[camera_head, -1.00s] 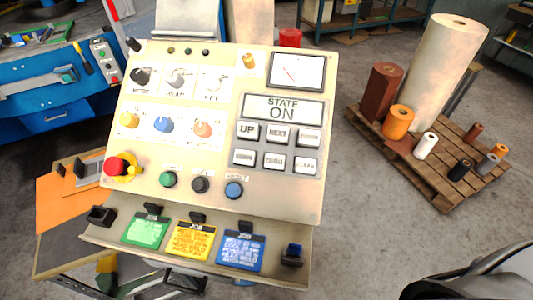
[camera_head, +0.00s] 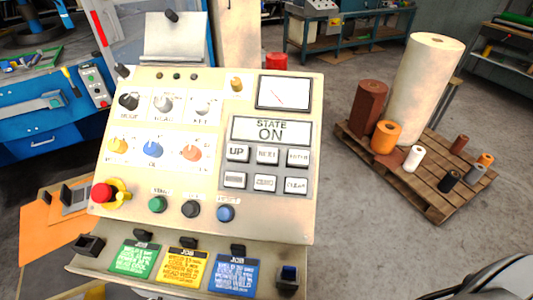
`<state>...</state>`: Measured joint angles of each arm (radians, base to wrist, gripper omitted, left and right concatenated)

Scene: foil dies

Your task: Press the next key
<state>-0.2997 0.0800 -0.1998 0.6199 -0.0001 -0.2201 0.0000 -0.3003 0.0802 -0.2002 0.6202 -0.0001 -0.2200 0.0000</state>
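The control panel (camera_head: 270,221) is a cream slanted board in the middle of the head view. Its display (camera_head: 271,131) reads "STATE ON". Below the display sits a keypad in two rows. The NEXT key (camera_head: 267,156) is in the middle of the upper row, between the UP key (camera_head: 237,153) and the ENTER key (camera_head: 298,157). The CLEAR key (camera_head: 295,185) is at the lower right. No gripper touches the keypad. Neither gripper's fingers show; only a dark and grey part of my own body shows at the bottom right.
A red emergency stop (camera_head: 103,192), knobs and round buttons share the panel. Green (camera_head: 135,258), yellow (camera_head: 183,266) and blue (camera_head: 234,276) job cards stand on the ledge below. A pallet (camera_head: 434,208) with several rolls stands to the right. The floor between is clear.

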